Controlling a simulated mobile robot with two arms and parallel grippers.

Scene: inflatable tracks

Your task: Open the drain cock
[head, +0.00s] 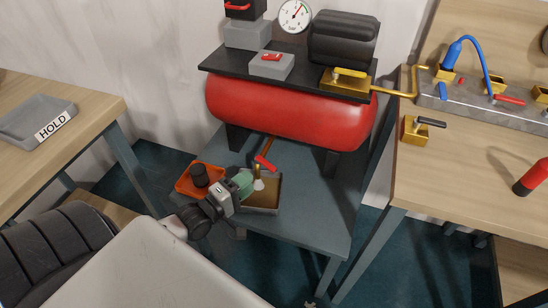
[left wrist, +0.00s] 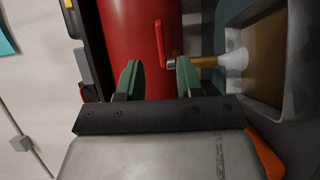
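The drain cock has a red lever (head: 265,162) and a brass outlet (head: 257,171) under the red compressor tank (head: 290,112). A pale cone (head: 259,185) shows below the outlet, over a tray (head: 262,209); I cannot tell if it is spray. My left gripper (head: 243,184) is just left of the outlet. In the left wrist view its green fingers (left wrist: 159,79) are apart, with nothing clearly gripped. There the red lever (left wrist: 160,42) lies ahead of the gap, crosswise to the brass outlet (left wrist: 205,61). The right finger overlaps the outlet in the picture; contact is unclear. My right gripper is out of view.
An orange tray (head: 187,185) with a black item stands left of the gripper on the blue-grey table (head: 315,215). A workbench (head: 465,170) with valves and a blue hose is at right. A grey HOLD tray (head: 35,122) is on the left bench.

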